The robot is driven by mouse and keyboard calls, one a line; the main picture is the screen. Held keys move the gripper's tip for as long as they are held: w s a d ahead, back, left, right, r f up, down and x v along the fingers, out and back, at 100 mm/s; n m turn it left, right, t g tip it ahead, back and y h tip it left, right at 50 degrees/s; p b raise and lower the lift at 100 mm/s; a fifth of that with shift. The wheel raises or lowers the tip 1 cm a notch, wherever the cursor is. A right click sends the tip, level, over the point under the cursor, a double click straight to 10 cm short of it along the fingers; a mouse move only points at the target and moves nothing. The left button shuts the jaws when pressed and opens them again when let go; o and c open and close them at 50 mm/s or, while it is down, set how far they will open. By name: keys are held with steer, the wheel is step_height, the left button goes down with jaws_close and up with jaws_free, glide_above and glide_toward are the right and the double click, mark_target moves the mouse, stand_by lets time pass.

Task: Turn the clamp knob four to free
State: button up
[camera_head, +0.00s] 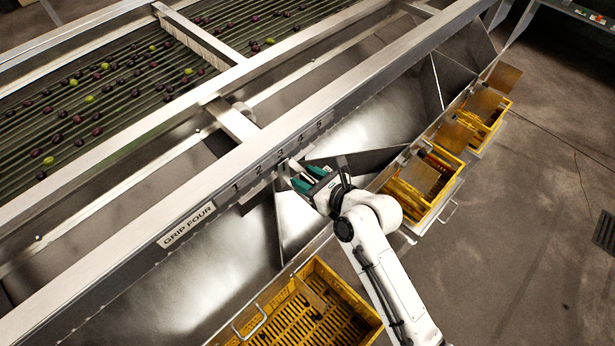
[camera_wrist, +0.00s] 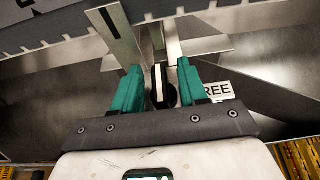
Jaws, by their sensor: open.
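In the wrist view a dark clamp knob (camera_wrist: 170,93) with a pale stripe sits between the two teal fingers of my gripper (camera_wrist: 158,82). The fingers are open, one on each side of it; I cannot tell whether either touches it. A white label (camera_wrist: 218,91) to the right of the knob reads "REE", its left end hidden by the right finger. In the head view my gripper (camera_head: 308,181) is at the front beam (camera_head: 270,140) near its row of numbers, and it hides the knob. A plate reading "GRIP FOUR" (camera_head: 187,225) is on the beam.
Yellow crates stand below the chutes: one at the bottom (camera_head: 345,285), others at right (camera_head: 435,185) and farther right (camera_head: 490,115). Metal chute dividers (camera_head: 355,159) lie close to my gripper. Fruit lies on the rollers (camera_head: 120,90) behind. The floor at right is mostly clear.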

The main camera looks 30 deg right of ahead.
jaws_close()
stand_by(0.3)
steer(key=shift+n+y, duration=0.3)
steer(key=n+g+y+p, duration=0.1)
steer(key=n+g+y, duration=0.1)
steer(key=n+y, duration=0.1)
steer(key=shift+d+r+y, duration=0.1)
steer(key=shift+r+y, duration=0.05)
steer(key=shift+y, duration=0.15)
steer(key=n+g+y+p, duration=0.1)
steer(key=n+g+y, duration=0.2)
steer(key=n+g, duration=0.1)
steer(key=shift+n+p, duration=0.35)
steer(key=shift+n, duration=0.15)
steer(key=n+g+y, duration=0.2)
steer(key=n+g, duration=0.1)
steer(key=g, duration=0.1)
steer(key=shift+n, duration=0.3)
steer(key=shift+n+g+b, duration=0.55)
steer(key=shift+n+g, duration=1.55)
steer(key=shift+g, duration=0.5)
steer(key=shift+s+f, duration=0.1)
steer(key=shift+f, duration=0.1)
